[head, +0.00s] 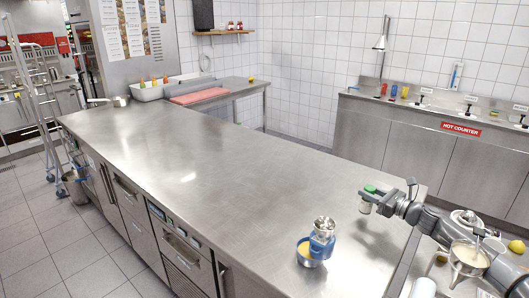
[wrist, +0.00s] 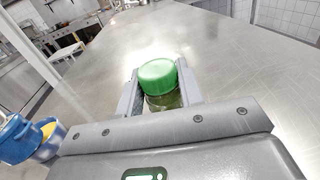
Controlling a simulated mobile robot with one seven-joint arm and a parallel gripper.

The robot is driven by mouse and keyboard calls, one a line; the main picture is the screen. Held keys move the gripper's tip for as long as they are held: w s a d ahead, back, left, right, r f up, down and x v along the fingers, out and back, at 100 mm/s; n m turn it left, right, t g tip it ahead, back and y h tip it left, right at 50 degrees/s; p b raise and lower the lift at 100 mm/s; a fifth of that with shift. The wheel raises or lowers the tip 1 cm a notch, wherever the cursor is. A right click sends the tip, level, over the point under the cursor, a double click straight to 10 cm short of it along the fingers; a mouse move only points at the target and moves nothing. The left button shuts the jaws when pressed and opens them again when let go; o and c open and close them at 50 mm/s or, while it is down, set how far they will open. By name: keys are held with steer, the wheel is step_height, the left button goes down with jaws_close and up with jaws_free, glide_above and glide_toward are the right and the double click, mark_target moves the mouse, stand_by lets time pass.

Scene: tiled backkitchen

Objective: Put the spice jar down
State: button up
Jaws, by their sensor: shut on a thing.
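The spice jar (head: 367,199) is a small clear jar with a green lid. It shows large in the wrist view (wrist: 160,82), upright between the two fingers. My gripper (head: 376,200) is shut on the jar near the right end of the steel counter (head: 220,170). The fingers also show in the wrist view (wrist: 160,95), one on each side of the jar. The jar's base is hidden in the wrist view. In the head view I cannot tell whether it touches the counter or hangs just above it.
A red board (head: 199,96) and a white bin (head: 150,91) are at the far end. The counter's middle is clear.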

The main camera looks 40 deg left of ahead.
steer(key=shift+f, duration=1.3)
steer(key=shift+f, duration=0.1)
steer(key=o, duration=1.1)
steer(key=shift+c, duration=0.2)
steer(key=shift+d, duration=0.2)
steer(key=shift+s+d, duration=0.2)
steer(key=shift+d, duration=0.75)
steer(key=shift+s+d, duration=0.15)
steer(key=shift+d, duration=0.75)
